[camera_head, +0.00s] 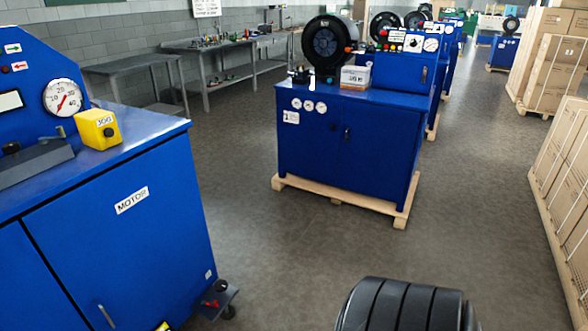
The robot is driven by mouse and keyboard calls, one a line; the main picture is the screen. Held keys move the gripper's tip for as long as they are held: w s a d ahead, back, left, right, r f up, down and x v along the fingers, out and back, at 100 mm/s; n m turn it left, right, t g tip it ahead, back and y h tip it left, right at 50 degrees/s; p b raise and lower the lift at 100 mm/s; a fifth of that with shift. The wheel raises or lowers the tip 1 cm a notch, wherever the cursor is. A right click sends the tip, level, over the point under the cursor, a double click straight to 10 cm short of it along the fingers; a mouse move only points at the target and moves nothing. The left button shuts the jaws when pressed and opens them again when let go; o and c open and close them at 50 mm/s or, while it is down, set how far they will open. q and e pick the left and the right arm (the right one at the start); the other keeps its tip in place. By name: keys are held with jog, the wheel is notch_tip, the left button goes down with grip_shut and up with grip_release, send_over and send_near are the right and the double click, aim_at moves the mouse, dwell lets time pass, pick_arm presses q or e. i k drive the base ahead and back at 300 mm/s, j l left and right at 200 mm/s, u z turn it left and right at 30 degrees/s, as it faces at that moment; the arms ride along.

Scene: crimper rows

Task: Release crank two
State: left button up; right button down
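I cannot make out a crank for certain. The nearest blue machine cabinet (120,215), labelled MOTOR, stands at the left with a round gauge (62,98) and a yellow JOG box (98,129) on top. At its foot is a dark wheeled part (218,302) with a small red piece. A small yellow piece (162,326) shows at the bottom edge, mostly cut off. A second blue machine (350,145) with a round black crimper head (326,45) stands farther back on a wooden pallet. Neither of my grippers is in view.
A black ribbed rounded object (405,308) fills the bottom edge; I cannot tell what it is. Stacked cartons (565,160) stand along the right. Grey workbenches (215,48) line the back wall. The grey floor (255,235) between the machines is clear.

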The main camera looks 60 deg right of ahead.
aim_at(204, 303)
jog(key=z, duration=1.25)
jog(key=i+z, duration=0.25)
jog(key=i, duration=0.5)
jog(key=i+j+z, duration=0.2)
jog(key=i, duration=0.6)
